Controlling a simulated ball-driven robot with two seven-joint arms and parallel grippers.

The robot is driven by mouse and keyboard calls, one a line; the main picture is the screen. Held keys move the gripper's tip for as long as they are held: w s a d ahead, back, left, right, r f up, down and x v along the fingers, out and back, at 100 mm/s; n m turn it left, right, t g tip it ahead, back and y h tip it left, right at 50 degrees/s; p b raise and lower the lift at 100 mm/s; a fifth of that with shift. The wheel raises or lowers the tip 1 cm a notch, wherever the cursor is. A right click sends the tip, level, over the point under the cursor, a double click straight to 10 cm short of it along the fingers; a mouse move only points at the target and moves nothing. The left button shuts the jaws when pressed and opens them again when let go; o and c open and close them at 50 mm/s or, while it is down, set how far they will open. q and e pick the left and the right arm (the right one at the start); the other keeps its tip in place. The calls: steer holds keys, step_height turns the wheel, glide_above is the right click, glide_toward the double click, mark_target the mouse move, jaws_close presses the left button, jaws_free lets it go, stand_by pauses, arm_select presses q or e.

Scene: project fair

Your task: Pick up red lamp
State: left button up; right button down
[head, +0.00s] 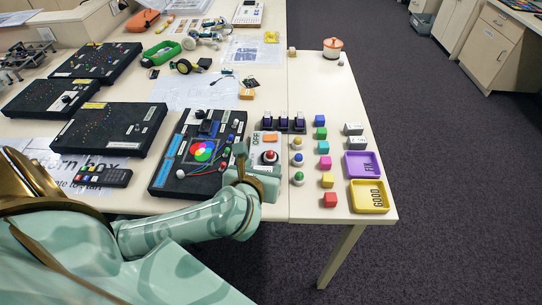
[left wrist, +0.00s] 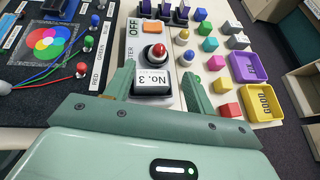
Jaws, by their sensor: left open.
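No contact with the lamp shows. In the head view my left gripper (head: 260,165) is at the tester panel, partly hidden by its own body. My right gripper is out of view.
Yellow (head: 297,143), blue (head: 298,159) and green (head: 299,178) lamps stand right of the panel. Several coloured cubes, a purple tray (head: 376,158) and a yellow "GOOD" tray (head: 385,207) lie further right. A black board with a colour wheel (head: 170,165) is to the left.

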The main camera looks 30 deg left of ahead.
mark_target(269, 155)
arm_select(q)
steer(key=x, duration=0.3)
steer(key=shift+w+a+f, duration=0.1)
steer(key=shift+w, duration=0.1)
steer(key=shift+w+a+f+b, duration=0.2)
steer(key=shift+w+b, duration=0.15)
steer(key=shift+w, duration=0.05)
steer(key=b+x, duration=0.1)
steer(key=x, duration=0.4)
steer(key=shift+s+r, duration=0.1)
steer(key=shift+s, duration=0.05)
steer(key=shift+c, duration=0.6)
steer(key=c, duration=0.9)
